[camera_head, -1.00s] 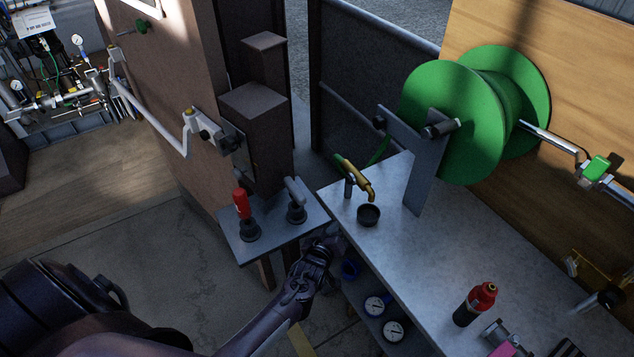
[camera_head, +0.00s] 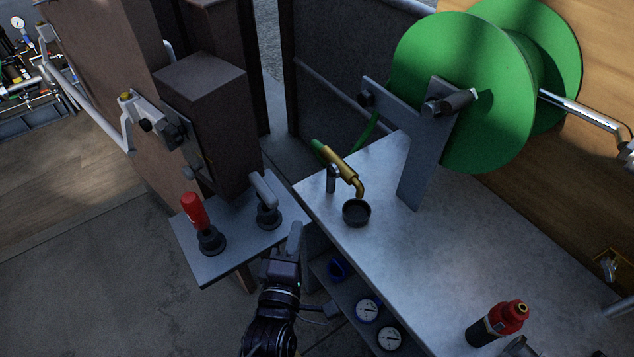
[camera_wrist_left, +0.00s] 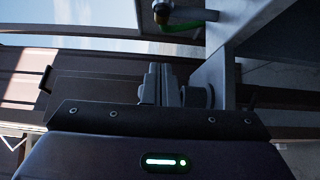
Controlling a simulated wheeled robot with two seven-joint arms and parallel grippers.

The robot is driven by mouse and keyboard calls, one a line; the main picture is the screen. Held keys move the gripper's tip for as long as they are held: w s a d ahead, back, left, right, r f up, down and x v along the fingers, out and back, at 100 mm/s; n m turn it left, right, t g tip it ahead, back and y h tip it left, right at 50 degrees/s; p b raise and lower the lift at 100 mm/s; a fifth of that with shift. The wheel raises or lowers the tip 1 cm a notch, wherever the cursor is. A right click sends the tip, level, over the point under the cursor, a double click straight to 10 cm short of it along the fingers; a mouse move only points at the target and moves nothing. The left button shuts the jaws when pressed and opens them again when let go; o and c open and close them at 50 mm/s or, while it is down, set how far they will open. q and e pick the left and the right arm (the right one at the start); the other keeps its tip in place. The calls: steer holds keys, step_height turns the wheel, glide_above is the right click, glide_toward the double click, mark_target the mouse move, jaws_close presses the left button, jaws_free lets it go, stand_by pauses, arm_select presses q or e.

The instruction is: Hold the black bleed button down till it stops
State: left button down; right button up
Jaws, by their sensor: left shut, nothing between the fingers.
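I cannot pick out the black bleed button for certain. A grey plate (camera_head: 232,257) carries a red-handled lever (camera_head: 195,212) and a grey-handled lever (camera_head: 266,193), each on a round black base. My left gripper (camera_head: 294,238) is at the plate's right edge, near the bench corner, its fingers pointing up and away. It is shut and empty; whether it touches anything is unclear. In the left wrist view its closed fingers (camera_wrist_left: 160,86) stand beside a dark grey round part (camera_wrist_left: 198,97), which I cannot identify. My right gripper is out of view.
A brass tap (camera_head: 341,164) hangs over a black cup (camera_head: 356,212) on the grey bench (camera_head: 440,235). A green hose reel (camera_head: 480,80) stands behind, a red and black bottle (camera_head: 498,322) in front. Gauges (camera_head: 367,311) sit on a shelf below. A brown post (camera_head: 205,105) rises behind the plate.

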arm_select(q)
steer(key=p, duration=0.2)
glide_toward(331, 172)
steer(key=w+a, duration=0.2)
steer(key=w, duration=0.1)
steer(key=w+a, duration=0.1)
steer(key=w, duration=0.1)
steer(key=shift+w+a+f, duration=0.1)
steer(key=shift+w+f, duration=0.15)
steer(key=shift+f, duration=0.1)
steer(key=shift+w+d+f+p, duration=0.15)
steer(key=shift+w+d, duration=0.15)
steer(key=shift+d, duration=0.2)
steer(key=shift+w+d+p, duration=0.15)
steer(key=shift+w+d, duration=0.15)
steer(key=shift+d, duration=0.2)
steer(key=shift+w+d+f+p, duration=0.15)
steer(key=shift+w+d, duration=0.15)
steer(key=shift+d, duration=0.2)
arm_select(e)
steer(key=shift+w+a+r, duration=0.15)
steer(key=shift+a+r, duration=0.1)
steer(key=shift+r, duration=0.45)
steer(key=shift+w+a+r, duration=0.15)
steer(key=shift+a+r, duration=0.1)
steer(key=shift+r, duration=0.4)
arm_select(q)
steer(key=shift+r, duration=0.15)
